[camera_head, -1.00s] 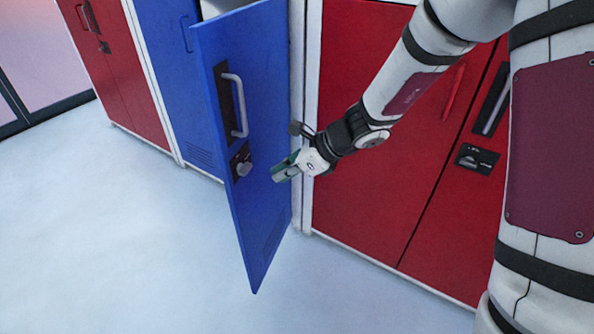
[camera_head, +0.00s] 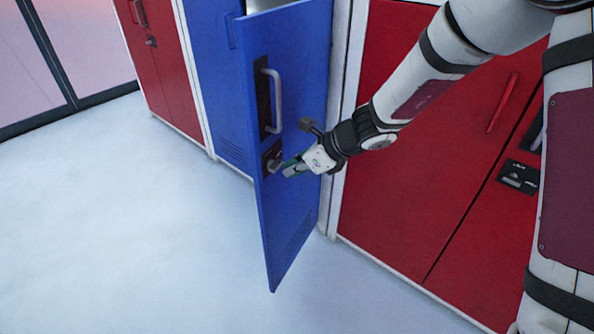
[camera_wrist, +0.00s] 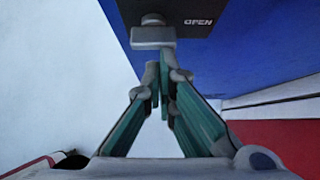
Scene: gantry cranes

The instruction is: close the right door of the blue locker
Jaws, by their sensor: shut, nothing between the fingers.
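The right door (camera_head: 293,225) of the blue locker stands open, swung out from the locker front. Its handle (camera_head: 276,100) is a grey vertical bar on a black plate, with a lock knob (camera_head: 274,163) below it. My gripper (camera_head: 288,170) is shut and empty, right beside the knob on the handle side of the door. In the wrist view, the fingertips (camera_wrist: 160,72) point at the knob (camera_wrist: 153,36), next to a dark plate marked OPEN (camera_wrist: 198,22). I cannot tell whether they touch. The left blue door (camera_head: 217,75) is flush with the locker front.
Red lockers (camera_head: 420,150) stand directly right of the blue locker, behind my arm. Another red locker (camera_head: 168,62) stands at the left. The pale floor (camera_head: 110,230) in front and to the left is clear.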

